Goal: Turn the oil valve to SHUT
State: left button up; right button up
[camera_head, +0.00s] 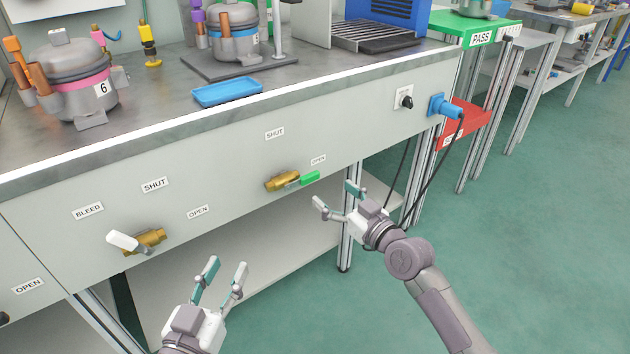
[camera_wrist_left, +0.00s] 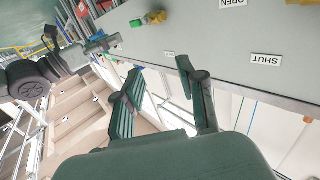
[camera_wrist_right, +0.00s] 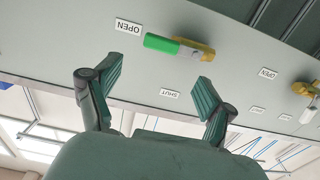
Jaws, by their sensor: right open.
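A brass valve (camera_head: 282,181) with a green lever (camera_head: 310,178) is on the front panel of the bench. The lever points right, toward the OPEN label (camera_head: 318,160); the SHUT label (camera_head: 274,133) is above the valve. The green lever (camera_wrist_right: 160,43) also shows in the right wrist view, beyond the fingertips. My right gripper (camera_head: 335,196) is open and empty, close to the lever's right end but apart from it. A second brass valve (camera_head: 150,240) has a white lever (camera_head: 122,241) pointing left. My left gripper (camera_head: 226,268) is open and empty, below and right of this valve. No label in view reads oil.
The white-lever valve has BLEED (camera_head: 88,209), SHUT (camera_head: 154,184) and OPEN (camera_head: 198,212) labels. A black knob (camera_head: 406,102) and a blue connector (camera_head: 445,107) with hanging black cables are further right on the panel. A white lower shelf (camera_head: 270,245) lies below. The green floor (camera_head: 550,250) at right is clear.

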aim_at(316, 177)
jog(key=b+x, duration=0.1)
jog(key=x, duration=0.6)
jog(key=shift+f, duration=0.1)
jog(key=shift+w+a+b, duration=0.2)
jog(key=shift+w+b, duration=0.1)
pick_arm(q)
notch_tip(316, 177, up, 8)
jog(key=s+t+h, duration=0.1)
jog(key=t+h, duration=0.1)
jog(key=t, duration=0.3)
jog(key=shift+s+d+f, duration=0.2)
jog(key=shift+s+d, duration=0.05)
jog(key=shift+d, duration=0.1)
jog(key=shift+s+d, duration=0.1)
pick_arm(e)
jog(key=shift+d+r, duration=0.15)
jog(key=shift+r, duration=0.15)
grip_shut()
